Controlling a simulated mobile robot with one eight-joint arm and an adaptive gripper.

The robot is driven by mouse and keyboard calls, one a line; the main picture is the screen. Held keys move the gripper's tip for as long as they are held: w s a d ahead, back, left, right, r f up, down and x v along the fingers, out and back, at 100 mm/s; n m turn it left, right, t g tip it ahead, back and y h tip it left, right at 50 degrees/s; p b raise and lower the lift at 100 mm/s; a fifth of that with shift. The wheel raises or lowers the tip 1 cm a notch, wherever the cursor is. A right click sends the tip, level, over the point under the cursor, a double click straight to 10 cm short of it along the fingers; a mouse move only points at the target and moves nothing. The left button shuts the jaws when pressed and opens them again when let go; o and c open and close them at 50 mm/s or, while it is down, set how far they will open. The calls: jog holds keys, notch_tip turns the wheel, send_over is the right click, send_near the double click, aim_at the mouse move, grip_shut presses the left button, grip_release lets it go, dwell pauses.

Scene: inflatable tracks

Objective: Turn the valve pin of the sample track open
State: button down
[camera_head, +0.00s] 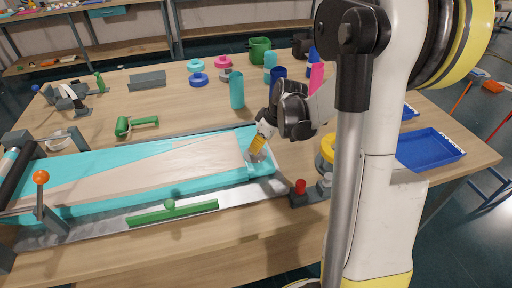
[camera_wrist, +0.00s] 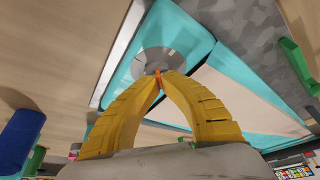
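The sample track (camera_head: 90,183) is a long teal and beige inflatable strip lying flat on the wooden table. At its right end is a round grey valve (camera_head: 257,156), which shows larger in the wrist view (camera_wrist: 150,60). A small orange valve pin (camera_wrist: 158,76) stands at the valve. My gripper (camera_head: 257,150) points down at this end of the track. In the wrist view its yellow fingertips (camera_wrist: 158,78) come together on both sides of the pin. The pin's lower part is hidden, and its angle is hard to tell.
A green bar (camera_head: 173,213) lies on the metal strip in front of the track. A red-topped fixture (camera_head: 300,188) is right of the track's end. A blue tray (camera_head: 430,148) is at right.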

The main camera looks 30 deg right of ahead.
jog(key=n+g+y, duration=0.1)
jog(key=n, duration=0.3)
jog(key=shift+w+d+n, duration=0.1)
jog(key=shift+n, duration=0.2)
jog(key=n+g+y, duration=0.1)
jog(key=n, duration=0.3)
jog(key=shift+g, duration=0.3)
jog(key=shift+n, duration=0.4)
jog(key=c, duration=1.6)
grip_release()
jog(key=v, duration=1.2)
jog(key=shift+w, duration=0.1)
